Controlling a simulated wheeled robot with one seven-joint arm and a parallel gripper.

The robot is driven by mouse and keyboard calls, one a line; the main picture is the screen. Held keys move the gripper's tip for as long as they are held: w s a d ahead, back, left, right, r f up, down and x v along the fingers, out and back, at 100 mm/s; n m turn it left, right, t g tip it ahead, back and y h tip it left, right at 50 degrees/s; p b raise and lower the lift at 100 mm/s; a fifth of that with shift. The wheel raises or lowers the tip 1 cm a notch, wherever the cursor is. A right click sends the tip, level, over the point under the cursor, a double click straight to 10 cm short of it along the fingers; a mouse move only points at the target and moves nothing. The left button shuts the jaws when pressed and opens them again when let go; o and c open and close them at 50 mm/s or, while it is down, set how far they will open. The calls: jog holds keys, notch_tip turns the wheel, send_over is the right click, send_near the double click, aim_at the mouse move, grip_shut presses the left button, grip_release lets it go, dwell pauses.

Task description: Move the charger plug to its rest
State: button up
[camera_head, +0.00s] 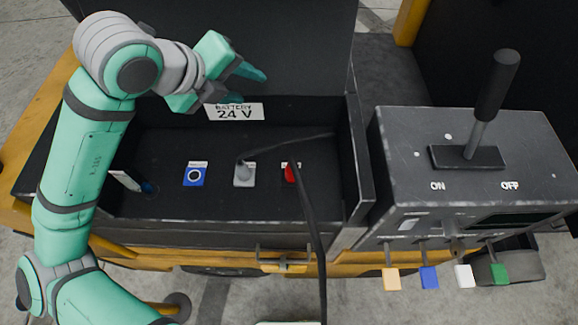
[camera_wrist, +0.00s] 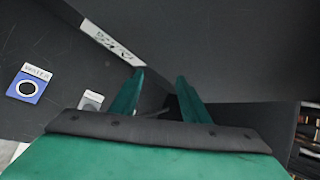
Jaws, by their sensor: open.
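A grey plug-like piece (camera_head: 244,172) stands on the floor of the open dark battery box, with a dark cable at its top; I take it for the charger plug. A grey piece with a pale label (camera_wrist: 91,101) shows in the wrist view, partly hidden by my gripper. A blue square with a round dark socket (camera_head: 195,175) lies to its left, and a red piece (camera_head: 291,173) to its right. Which spot is the rest, I cannot tell. My gripper (camera_head: 251,87) is open and empty, above the box's back wall, apart from the plug.
A plate reading "BATTERY 24 V" (camera_head: 235,112) is on the box's back wall. A thick black cable (camera_head: 311,225) hangs over the front edge. A lever box (camera_head: 470,150) marked ON and OFF stands right, with coloured tags below. A dark blue piece (camera_head: 148,187) sits at the box's left.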

jog(key=s+d+f+m+g+y, duration=0.1)
jog(key=s+d+f+m+g, duration=0.2)
jog(key=d, duration=0.3)
jog(key=m+g+y, duration=0.3)
jog(key=g+y, duration=0.1)
send_over(292, 164)
jog(key=w, duration=0.1)
notch_tip(292, 164, down, 3)
jog(key=shift+s+f, duration=0.1)
jog(key=shift+s, duration=0.25)
jog(key=shift+w+f, duration=0.1)
jog(key=shift+f, duration=0.05)
notch_tip(292, 164, down, 7)
jog(key=shift+r, duration=0.2)
jog(key=shift+f, duration=1.05)
jog(key=shift+w, duration=0.1)
jog(key=shift+a, duration=0.1)
